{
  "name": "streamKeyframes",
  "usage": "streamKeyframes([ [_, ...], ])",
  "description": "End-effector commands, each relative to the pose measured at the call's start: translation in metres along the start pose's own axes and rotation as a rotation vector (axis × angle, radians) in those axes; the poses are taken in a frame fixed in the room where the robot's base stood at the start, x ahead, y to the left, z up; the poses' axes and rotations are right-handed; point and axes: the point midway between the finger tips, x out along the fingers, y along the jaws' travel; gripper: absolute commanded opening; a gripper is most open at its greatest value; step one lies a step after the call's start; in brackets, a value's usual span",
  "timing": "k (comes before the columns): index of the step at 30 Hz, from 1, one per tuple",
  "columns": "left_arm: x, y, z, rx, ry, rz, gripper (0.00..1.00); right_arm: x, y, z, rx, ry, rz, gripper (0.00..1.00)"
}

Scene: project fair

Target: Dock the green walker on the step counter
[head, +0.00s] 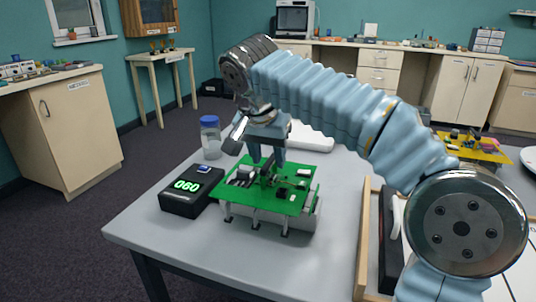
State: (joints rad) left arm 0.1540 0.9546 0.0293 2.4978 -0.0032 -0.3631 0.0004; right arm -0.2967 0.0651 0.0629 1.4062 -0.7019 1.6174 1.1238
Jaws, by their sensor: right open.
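The green walker (293,197) is a green circuit board with parts on top and thin legs below. It stands on the grey table, right of the step counter. The step counter (178,203) is a black box with a lit green "060" display and a small blue part at its back. The walker's left edge is close to the counter; I cannot tell whether they touch. My right gripper (268,160) points down over the walker's back part, open, its fingers near the parts on the board. Whether the fingers straddle a part is unclear. My left gripper is out of view.
A clear bottle with a blue cap (210,140) stands behind the counter. A wooden tray (362,240) lies to the right, partly behind my right arm. A yellow board (478,150) is farther right. The table's front left is clear.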

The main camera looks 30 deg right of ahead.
Motion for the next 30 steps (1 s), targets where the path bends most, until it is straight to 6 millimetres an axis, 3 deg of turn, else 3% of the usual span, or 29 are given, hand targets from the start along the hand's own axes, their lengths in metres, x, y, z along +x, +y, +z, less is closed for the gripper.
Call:
streamKeyframes([
  [1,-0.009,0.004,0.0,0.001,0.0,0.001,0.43,-0.011,0.0,-0.004,0.0,0.001,-0.001,0.44],
  [15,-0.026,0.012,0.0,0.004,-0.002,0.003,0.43,-0.108,-0.001,-0.003,-0.001,0.002,-0.003,0.44],
  [21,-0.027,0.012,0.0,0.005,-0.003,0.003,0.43,-0.126,-0.001,-0.003,0.0,0.0,-0.002,0.44],
  [30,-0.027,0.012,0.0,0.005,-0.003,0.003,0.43,-0.127,0.0,-0.003,0.0,0.0,0.0,0.44],
])
